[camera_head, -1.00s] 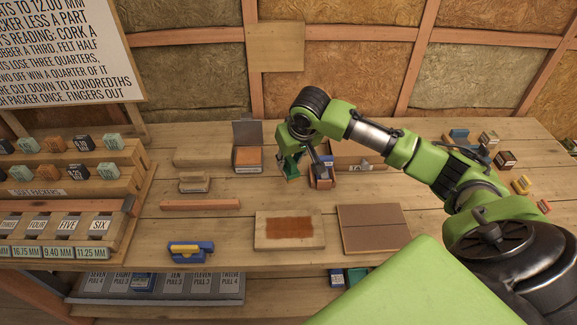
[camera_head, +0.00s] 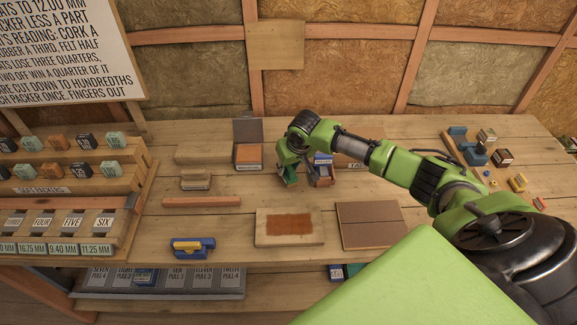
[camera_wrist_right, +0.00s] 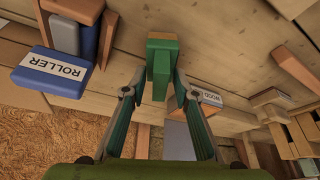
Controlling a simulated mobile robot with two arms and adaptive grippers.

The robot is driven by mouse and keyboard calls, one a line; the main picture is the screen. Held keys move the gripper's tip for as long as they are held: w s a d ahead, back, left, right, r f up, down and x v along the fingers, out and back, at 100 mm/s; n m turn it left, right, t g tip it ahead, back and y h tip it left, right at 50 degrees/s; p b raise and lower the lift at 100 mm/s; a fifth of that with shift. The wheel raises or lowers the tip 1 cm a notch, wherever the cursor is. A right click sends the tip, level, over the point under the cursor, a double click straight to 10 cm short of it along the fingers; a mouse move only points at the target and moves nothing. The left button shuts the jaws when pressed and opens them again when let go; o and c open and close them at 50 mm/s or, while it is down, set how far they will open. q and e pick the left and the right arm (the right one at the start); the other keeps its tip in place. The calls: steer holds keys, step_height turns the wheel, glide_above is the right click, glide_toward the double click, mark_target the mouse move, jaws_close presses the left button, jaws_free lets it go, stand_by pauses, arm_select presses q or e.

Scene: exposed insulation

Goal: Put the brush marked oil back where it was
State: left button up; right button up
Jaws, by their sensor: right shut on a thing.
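My right gripper (camera_head: 290,178) is shut on a green block-like piece, which I take for the brush (camera_wrist_right: 162,62); no oil marking is readable on it. In the right wrist view it sits between the fingertips. In the head view the green brush (camera_head: 291,173) shows low over the workbench, left of a holder with a blue-and-white ROLLER block (camera_head: 322,159). I cannot tell whether the brush touches the bench. My left gripper is not in view.
An open box with orange contents (camera_head: 249,153) stands left of the gripper. A board with a brown patch (camera_head: 262,240) and a brown panel (camera_head: 372,225) lie in front. A blue-and-yellow tool (camera_head: 192,246) is at front left. Labelled racks (camera_head: 75,190) fill the left.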

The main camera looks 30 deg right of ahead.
steer(key=shift+f, duration=0.1)
steer(key=o, duration=1)
steer(key=shift+f, duration=0.1)
steer(key=b+v, duration=0.2)
steer(key=v, duration=1)
steer(key=shift+w+r, duration=0.1)
steer(key=shift+r, duration=0.15)
